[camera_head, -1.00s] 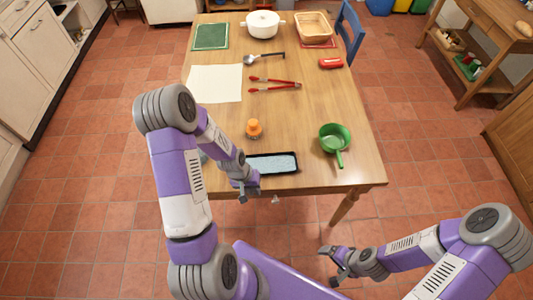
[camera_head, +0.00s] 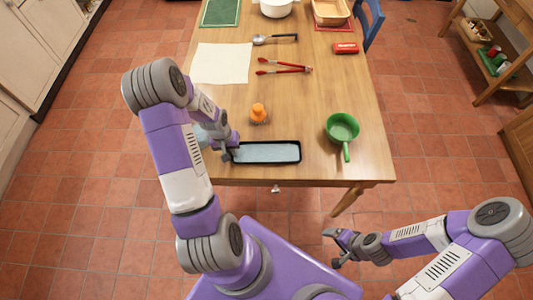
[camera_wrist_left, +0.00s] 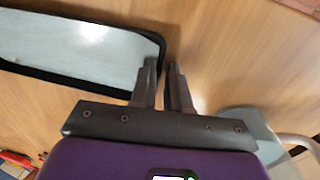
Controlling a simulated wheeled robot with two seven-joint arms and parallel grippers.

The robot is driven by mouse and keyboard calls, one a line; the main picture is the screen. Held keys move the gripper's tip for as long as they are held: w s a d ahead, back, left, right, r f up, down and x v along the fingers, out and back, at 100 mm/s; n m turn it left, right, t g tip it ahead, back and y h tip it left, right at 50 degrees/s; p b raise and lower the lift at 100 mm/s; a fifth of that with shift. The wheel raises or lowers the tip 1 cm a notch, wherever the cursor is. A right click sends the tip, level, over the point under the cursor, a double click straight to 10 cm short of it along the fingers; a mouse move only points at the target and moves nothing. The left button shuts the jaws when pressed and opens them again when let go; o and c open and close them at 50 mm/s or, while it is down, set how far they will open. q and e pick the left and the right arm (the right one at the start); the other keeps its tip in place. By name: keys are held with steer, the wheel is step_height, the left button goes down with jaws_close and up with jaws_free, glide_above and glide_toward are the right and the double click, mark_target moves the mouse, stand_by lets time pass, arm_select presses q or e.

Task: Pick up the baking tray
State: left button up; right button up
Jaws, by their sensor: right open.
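The baking tray (camera_head: 266,152) is a shallow black-rimmed rectangle with a pale grey-blue inside. It lies near the table's front edge, and its end also shows in the left wrist view (camera_wrist_left: 75,42). My left gripper (camera_head: 231,153) is at the tray's left end. In the left wrist view its two fingers (camera_wrist_left: 161,68) are close together with the tray's end rim between them. They look shut on the rim; the exact contact is partly hidden. My right gripper (camera_head: 338,246) is open and empty, off the table in front of its near edge.
A pale translucent vessel with a handle (camera_wrist_left: 250,125) is beside my left gripper. Red tongs (camera_head: 285,67) and a white sheet (camera_head: 222,63) lie farther back.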

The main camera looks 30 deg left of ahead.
arm_select(q)
jaws_close()
steer(key=shift+r, duration=0.25)
